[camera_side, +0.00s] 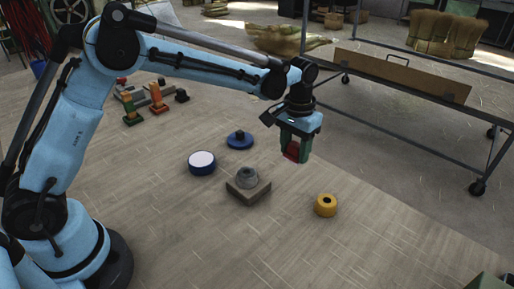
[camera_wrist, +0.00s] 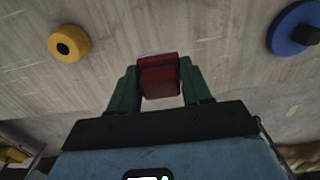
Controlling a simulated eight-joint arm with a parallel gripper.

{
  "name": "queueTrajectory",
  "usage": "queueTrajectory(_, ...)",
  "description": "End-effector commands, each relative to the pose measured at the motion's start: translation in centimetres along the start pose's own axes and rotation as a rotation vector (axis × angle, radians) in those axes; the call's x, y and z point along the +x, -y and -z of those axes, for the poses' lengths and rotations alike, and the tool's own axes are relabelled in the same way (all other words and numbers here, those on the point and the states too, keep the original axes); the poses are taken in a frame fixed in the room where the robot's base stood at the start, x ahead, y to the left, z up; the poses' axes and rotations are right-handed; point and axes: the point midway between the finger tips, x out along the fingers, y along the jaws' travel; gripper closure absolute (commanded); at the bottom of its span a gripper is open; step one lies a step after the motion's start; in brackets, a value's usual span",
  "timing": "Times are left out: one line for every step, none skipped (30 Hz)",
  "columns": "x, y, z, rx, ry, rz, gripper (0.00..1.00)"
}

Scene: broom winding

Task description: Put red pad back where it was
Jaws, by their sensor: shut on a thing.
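My gripper (camera_side: 293,148) is shut on the red pad (camera_side: 291,151) and holds it above the floor, to the right of the grey block with a round grey piece on top. In the wrist view the red pad (camera_wrist: 159,76) sits between the two green fingers of my gripper (camera_wrist: 158,82). In the side view the fingers hide much of the pad. I cannot tell which spot the pad came from.
A grey block (camera_side: 248,190), a white-topped blue round piece (camera_side: 202,161), a blue disc (camera_side: 240,140) and a yellow roll (camera_side: 326,206) stand on the floor. Orange and green pieces (camera_side: 157,98) stand behind left. A wheeled metal frame (camera_side: 400,85) is at right. Floor between is clear.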

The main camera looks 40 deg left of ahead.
Motion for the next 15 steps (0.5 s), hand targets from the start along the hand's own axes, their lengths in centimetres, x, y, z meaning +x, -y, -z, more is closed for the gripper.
queueTrajectory(0.4,0.6,0.5,-0.001,0.000,0.000,0.85)
queueTrajectory(0.6,0.8,0.7,-0.001,0.000,0.000,0.85)
queueTrajectory(0.8,1.0,0.9,-0.001,0.000,0.000,0.85)
queueTrajectory(0.9,1.2,1.0,0.000,0.000,0.000,0.85)
queueTrajectory(1.0,1.2,1.1,0.000,0.000,0.000,0.85)
queueTrajectory(1.2,1.3,1.1,0.001,0.000,0.000,0.85)
queueTrajectory(1.4,1.4,1.1,0.001,0.000,0.000,0.85)
queueTrajectory(1.7,1.4,1.2,0.002,0.000,0.000,0.85)
queueTrajectory(2.2,1.4,1.2,0.002,0.000,0.000,0.85)
queueTrajectory(2.7,1.4,1.2,0.002,0.000,0.000,0.85)
queueTrajectory(3.1,1.4,1.1,0.002,0.000,0.000,0.85)
queueTrajectory(3.7,1.4,1.1,0.002,0.000,0.000,0.85)
queueTrajectory(4.1,1.4,1.1,0.002,0.000,0.000,0.85)
queueTrajectory(4.4,1.3,1.1,0.002,0.000,0.000,0.85)
queueTrajectory(4.8,1.3,1.1,0.002,0.000,0.000,0.85)
